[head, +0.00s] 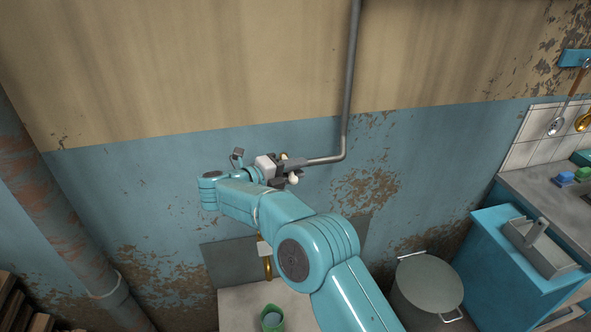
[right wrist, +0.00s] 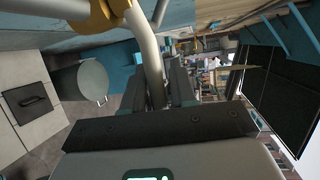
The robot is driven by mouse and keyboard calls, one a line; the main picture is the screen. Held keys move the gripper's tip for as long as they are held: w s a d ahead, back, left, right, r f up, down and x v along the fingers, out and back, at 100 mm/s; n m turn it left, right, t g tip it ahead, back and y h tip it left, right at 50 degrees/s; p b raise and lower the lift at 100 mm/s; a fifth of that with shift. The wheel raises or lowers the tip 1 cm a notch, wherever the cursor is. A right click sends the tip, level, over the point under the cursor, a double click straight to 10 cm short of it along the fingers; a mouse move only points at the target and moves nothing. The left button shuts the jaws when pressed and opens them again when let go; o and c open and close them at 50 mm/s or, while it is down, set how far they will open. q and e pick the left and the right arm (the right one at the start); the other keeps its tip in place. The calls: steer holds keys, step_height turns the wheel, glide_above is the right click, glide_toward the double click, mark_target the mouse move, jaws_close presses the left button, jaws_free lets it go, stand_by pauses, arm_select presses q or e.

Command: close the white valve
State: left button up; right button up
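The white valve is mostly hidden behind my right gripper in the head view, where a small pale end of its handle (head: 293,178) shows. The right wrist view shows the pale, bent handle (right wrist: 149,50) coming from a brass-coloured valve body (right wrist: 100,16). My right gripper (head: 284,168) is at the wall, at the lower end of the grey pipe (head: 347,90). In the right wrist view its fingers (right wrist: 158,82) are close together with the handle between them, and they look shut on it. My left gripper is not in view.
A grey pot (head: 427,282) stands at the lower right. A blue cabinet (head: 500,275) and a grey counter (head: 545,190) are farther right. A green cup (head: 271,318) stands on a pale surface (head: 240,303) below my arm. A rusty pipe (head: 60,205) runs down the left.

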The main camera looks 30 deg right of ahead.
steer(key=b+v, duration=0.1)
steer(key=v, duration=1.5)
steer(key=shift+a+r, duration=0.1)
steer(key=shift+a, duration=0.1)
